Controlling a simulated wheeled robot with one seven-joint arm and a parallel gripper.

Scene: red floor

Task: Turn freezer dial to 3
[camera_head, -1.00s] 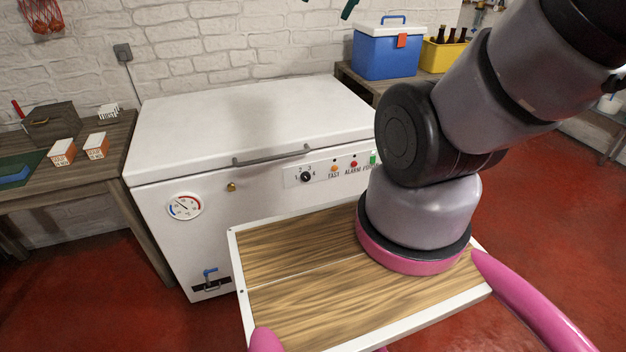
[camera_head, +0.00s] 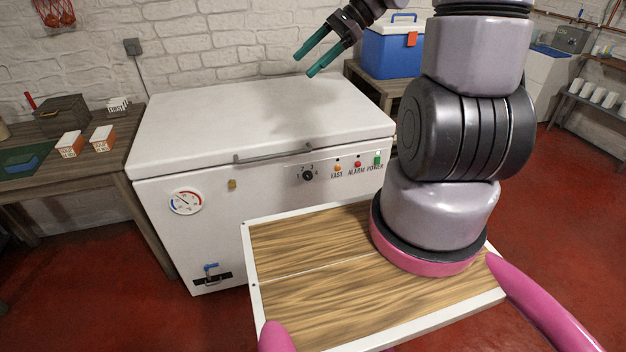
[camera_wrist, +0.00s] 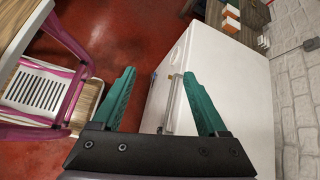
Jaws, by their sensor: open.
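The white chest freezer (camera_head: 262,125) stands against the brick wall with its lid closed. Its black dial (camera_head: 308,175) is on the front panel, left of the orange, red and green lights; the numbers around it are too small to read surely. My gripper (camera_head: 308,65) is open and empty, high above the freezer lid, well above and apart from the dial. In the wrist view my gripper (camera_wrist: 165,90) shows two spread teal fingers, with the freezer (camera_wrist: 232,95) beyond them. The dial cannot be made out there.
A handle (camera_head: 272,153) runs along the lid's front edge. A thermometer (camera_head: 186,201) and a blue tap (camera_head: 211,268) are on the freezer's front. A wooden table (camera_head: 122,178) stands left; a blue cooler (camera_head: 391,52) stands behind right. Red floor (camera_head: 560,215) is free at right.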

